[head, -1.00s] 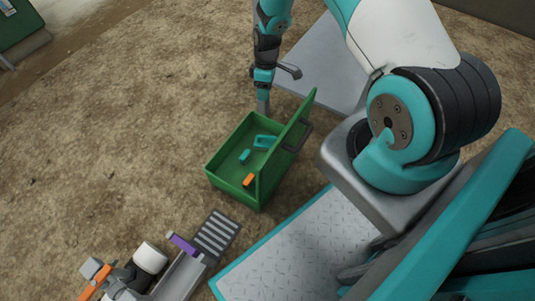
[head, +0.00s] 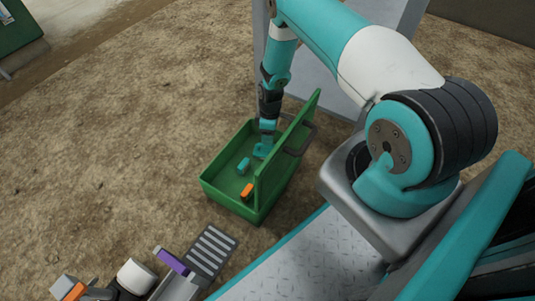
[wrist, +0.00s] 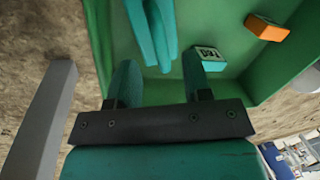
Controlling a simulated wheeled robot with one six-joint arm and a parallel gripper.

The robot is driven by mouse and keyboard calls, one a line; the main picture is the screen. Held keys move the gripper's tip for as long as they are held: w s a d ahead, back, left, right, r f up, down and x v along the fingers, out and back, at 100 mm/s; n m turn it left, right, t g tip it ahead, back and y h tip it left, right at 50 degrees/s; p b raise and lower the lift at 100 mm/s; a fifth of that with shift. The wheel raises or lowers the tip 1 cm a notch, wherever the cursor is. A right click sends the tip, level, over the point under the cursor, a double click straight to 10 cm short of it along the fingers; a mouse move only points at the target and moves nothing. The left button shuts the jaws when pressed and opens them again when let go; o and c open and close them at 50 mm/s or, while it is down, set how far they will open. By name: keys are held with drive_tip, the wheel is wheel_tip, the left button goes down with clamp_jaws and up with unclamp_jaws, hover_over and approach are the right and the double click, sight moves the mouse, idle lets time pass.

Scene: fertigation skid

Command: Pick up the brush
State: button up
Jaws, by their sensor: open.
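A teal, forked, long-handled piece (wrist: 150,30), which I take for the brush, lies in the open green box (head: 226,205). In the head view it is mostly hidden by my gripper (head: 264,146). In the wrist view my gripper (wrist: 160,65) is open, its two teal fingers reaching into the box. The piece lies just beyond and between the fingertips; I cannot tell whether they touch it. A small teal block with a dark label (wrist: 208,56) is close to the right fingertip, and it also shows in the head view (head: 243,166).
An orange block (head: 247,191) lies in the box's near end. The box's raised green lid (head: 284,150) stands close on the right of my wrist. A grey slotted plate (head: 210,247) and a purple-handled part (head: 171,262) lie nearer. Bare ground is free on the left.

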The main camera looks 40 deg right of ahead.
drive_tip(key=f+b, duration=0.2)
drive_tip(key=f, duration=0.1)
drive_tip(key=a+f+b, duration=0.1)
drive_tip(key=f, duration=0.1)
drive_tip(key=shift+s, duration=0.25)
drive_tip(key=shift+r, duration=0.15)
drive_tip(key=shift+c, duration=0.2)
clamp_jaws()
wheel_tip(320, 180, up, 28)
drive_tip(key=p, duration=1.3)
